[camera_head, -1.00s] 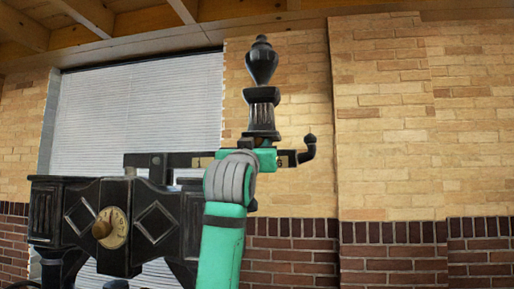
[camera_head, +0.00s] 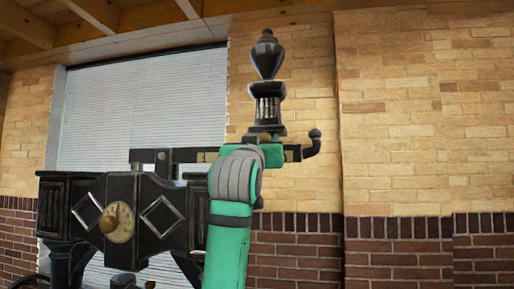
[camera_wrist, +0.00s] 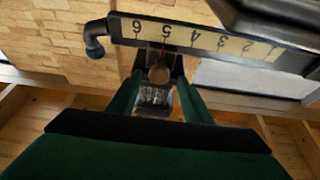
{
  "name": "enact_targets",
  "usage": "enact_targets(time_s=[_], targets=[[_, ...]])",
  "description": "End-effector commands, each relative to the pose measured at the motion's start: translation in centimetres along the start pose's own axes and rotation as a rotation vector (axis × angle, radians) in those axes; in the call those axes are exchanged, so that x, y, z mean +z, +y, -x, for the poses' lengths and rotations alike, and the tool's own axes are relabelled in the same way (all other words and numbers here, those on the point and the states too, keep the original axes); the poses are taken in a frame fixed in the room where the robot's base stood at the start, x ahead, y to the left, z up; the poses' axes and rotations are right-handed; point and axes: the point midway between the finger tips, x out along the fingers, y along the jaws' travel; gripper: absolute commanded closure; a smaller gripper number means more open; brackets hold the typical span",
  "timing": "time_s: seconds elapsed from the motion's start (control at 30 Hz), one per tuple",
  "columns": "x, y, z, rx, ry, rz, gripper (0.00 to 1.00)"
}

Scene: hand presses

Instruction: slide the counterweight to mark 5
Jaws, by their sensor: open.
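The counterweight (camera_head: 267,60) is a black urn-shaped weight standing upright above the beam (camera_head: 186,155) of the press. In the wrist view the beam's scale (camera_wrist: 207,40) carries marks 1 to 6. A brass knob (camera_wrist: 160,73) shows below the scale, with the ribbed part of the counterweight (camera_wrist: 154,97) behind it. My gripper (camera_head: 264,153) is at the counterweight's base. In the wrist view my gripper (camera_wrist: 159,68) is open, one finger on each side of the knob. Finger contact cannot be told.
The black press body (camera_head: 125,222) with a round dial (camera_head: 117,222) stands at left. The beam ends in an upturned hook (camera_head: 314,143) at right. A brick wall (camera_head: 420,120) and a shuttered window (camera_head: 140,110) are behind. The space right of the hook is clear.

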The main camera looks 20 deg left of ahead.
Motion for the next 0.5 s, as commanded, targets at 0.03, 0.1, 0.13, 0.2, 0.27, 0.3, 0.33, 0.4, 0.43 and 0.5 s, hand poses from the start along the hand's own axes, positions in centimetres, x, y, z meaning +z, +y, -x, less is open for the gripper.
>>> enact_targets(time_s=[0.03,0.1,0.13,0.2,0.27,0.3,0.33,0.4,0.43,0.5], targets=[[0.0,0.0,0.7,0.001,0.002,0.000,0.55],[0.1,-0.1,1.9,-0.001,0.002,-0.001,0.55],[0.0,-0.1,2.5,-0.001,0.003,-0.001,0.55],[0.0,-0.1,3.8,-0.001,0.003,-0.001,0.55],[0.0,-0.2,4.9,-0.003,0.003,-0.001,0.55],[0.0,-0.2,5.6,-0.003,0.003,-0.001,0.55],[0.0,-0.3,6.1,-0.003,0.003,-0.001,0.55],[0.1,-0.3,7.2,-0.004,0.002,-0.002,0.55],[0.0,-0.3,7.6,-0.004,0.003,-0.002,0.55],[0.0,-0.3,8.3,-0.004,0.002,-0.002,0.55]])
